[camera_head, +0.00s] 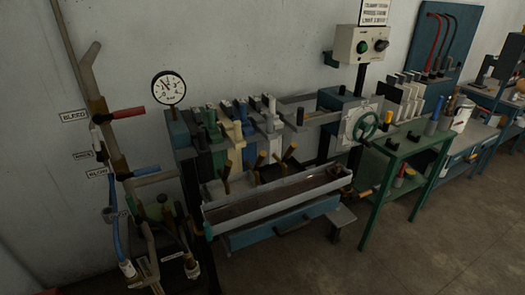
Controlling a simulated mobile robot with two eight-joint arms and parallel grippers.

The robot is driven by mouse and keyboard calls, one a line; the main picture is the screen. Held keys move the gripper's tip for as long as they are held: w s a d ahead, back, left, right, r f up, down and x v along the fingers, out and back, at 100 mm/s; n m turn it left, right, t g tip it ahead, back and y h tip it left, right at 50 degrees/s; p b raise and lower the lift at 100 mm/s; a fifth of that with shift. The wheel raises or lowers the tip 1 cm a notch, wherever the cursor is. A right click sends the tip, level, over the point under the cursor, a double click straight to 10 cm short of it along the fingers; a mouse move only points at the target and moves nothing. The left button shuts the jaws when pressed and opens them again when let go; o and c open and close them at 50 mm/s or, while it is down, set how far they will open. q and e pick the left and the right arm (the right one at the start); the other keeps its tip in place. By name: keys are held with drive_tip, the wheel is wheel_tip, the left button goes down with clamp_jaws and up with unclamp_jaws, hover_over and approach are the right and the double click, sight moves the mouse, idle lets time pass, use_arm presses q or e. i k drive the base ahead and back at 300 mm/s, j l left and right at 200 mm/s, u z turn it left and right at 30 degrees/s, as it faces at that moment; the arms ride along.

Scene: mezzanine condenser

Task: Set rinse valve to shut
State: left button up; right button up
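A rusty pipe stand (95,100) with valves runs down the wall at the far left. A red-handled lever (130,112) points right, near level, beside a label reading BLEED (75,116). I cannot tell which valve is the rinse valve. More small fittings and tags (172,256) stand at the lower left. Neither gripper is in view.
A pressure gauge (168,87) stands right of the pipes. A plate press with a long tray (275,200) and handwheel (365,126) fills the middle. A control box (361,45) hangs above. A green table (408,148) stands right. The front-right floor (400,250) is clear.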

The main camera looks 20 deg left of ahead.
sight(97, 144)
drive_tip(key=u, duration=2.05)
